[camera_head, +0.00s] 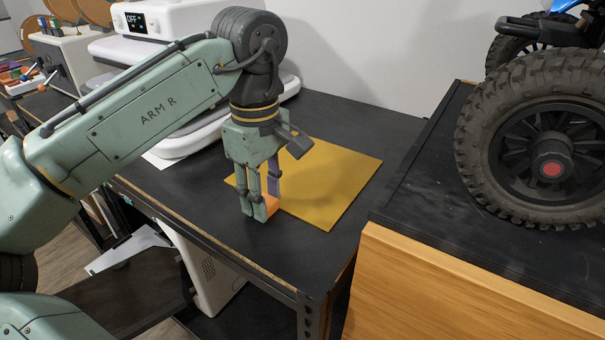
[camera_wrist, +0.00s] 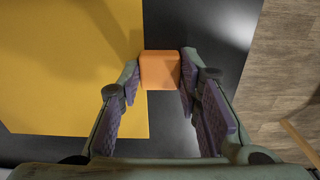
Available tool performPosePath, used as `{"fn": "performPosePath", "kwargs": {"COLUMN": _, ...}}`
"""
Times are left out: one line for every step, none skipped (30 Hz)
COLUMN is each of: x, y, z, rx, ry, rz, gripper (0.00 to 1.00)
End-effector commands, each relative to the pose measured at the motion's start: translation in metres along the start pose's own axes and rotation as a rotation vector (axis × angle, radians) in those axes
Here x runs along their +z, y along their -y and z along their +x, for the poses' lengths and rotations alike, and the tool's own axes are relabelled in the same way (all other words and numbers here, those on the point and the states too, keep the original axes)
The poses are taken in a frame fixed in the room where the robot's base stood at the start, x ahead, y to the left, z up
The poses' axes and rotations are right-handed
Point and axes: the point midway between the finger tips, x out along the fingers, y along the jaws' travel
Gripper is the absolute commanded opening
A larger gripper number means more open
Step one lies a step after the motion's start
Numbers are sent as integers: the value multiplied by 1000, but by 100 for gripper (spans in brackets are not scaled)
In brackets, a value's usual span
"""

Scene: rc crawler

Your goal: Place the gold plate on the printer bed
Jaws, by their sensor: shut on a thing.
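The gold plate (camera_head: 332,182) is a flat square sheet lying on the black tabletop. In the wrist view the gold plate (camera_wrist: 65,70) fills the left side. My gripper (camera_head: 262,208) points down at the plate's near left edge. It is shut on an orange block (camera_head: 272,203), with a fingertip on each side. In the wrist view the orange block (camera_wrist: 160,70) overlaps the plate's edge; I cannot tell whether it is fixed to the plate. A white machine with an "OFF" screen (camera_head: 140,20), apparently the printer, stands behind my arm; its bed is partly hidden.
A wooden cabinet (camera_head: 450,290) with a raised black top stands at the right, bearing a large-wheeled crawler (camera_head: 550,150). A wall closes off the back. The black table (camera_head: 345,115) is clear around the plate. Its front edge is close to my gripper.

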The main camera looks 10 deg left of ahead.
Motion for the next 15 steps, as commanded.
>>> {"fn": "performPosePath", "kwargs": {"x": 0, "y": 0, "z": 0, "rx": 0, "ry": 0, "rz": 0, "gripper": 18}}
{"fn": "performPosePath", "kwargs": {"x": 0, "y": 0, "z": 0, "rx": 0, "ry": 0, "rz": 0, "gripper": 16}}
{"fn": "performPosePath", "kwargs": {"x": 0, "y": 0, "z": 0, "rx": 0, "ry": 0, "rz": 0, "gripper": 13}}
{"fn": "performPosePath", "kwargs": {"x": 0, "y": 0, "z": 0, "rx": 0, "ry": 0, "rz": 0, "gripper": 11}}
{"fn": "performPosePath", "kwargs": {"x": 0, "y": 0, "z": 0, "rx": 0, "ry": 0, "rz": 0, "gripper": 9}}
{"fn": "performPosePath", "kwargs": {"x": 0, "y": 0, "z": 0, "rx": 0, "ry": 0, "rz": 0, "gripper": 6}}
{"fn": "performPosePath", "kwargs": {"x": 0, "y": 0, "z": 0, "rx": 0, "ry": 0, "rz": 0, "gripper": 4}}
{"fn": "performPosePath", "kwargs": {"x": 0, "y": 0, "z": 0, "rx": 0, "ry": 0, "rz": 0, "gripper": 2}}
{"fn": "performPosePath", "kwargs": {"x": 0, "y": 0, "z": 0, "rx": 0, "ry": 0, "rz": 0, "gripper": 0}}
{"fn": "performPosePath", "kwargs": {"x": 0, "y": 0, "z": 0, "rx": 0, "ry": 0, "rz": 0, "gripper": 0}}
{"fn": "performPosePath", "kwargs": {"x": 0, "y": 0, "z": 0, "rx": 1, "ry": 0, "rz": 0, "gripper": 0}}
{"fn": "performPosePath", "kwargs": {"x": 0, "y": 0, "z": 0, "rx": 1, "ry": 0, "rz": 0, "gripper": 0}}
{"fn": "performPosePath", "kwargs": {"x": 0, "y": 0, "z": 0, "rx": 1, "ry": 0, "rz": 0, "gripper": 0}}
{"fn": "performPosePath", "kwargs": {"x": 0, "y": 0, "z": 0, "rx": 1, "ry": 0, "rz": 0, "gripper": 0}}
{"fn": "performPosePath", "kwargs": {"x": 0, "y": 0, "z": 0, "rx": 1, "ry": 0, "rz": 0, "gripper": 0}}
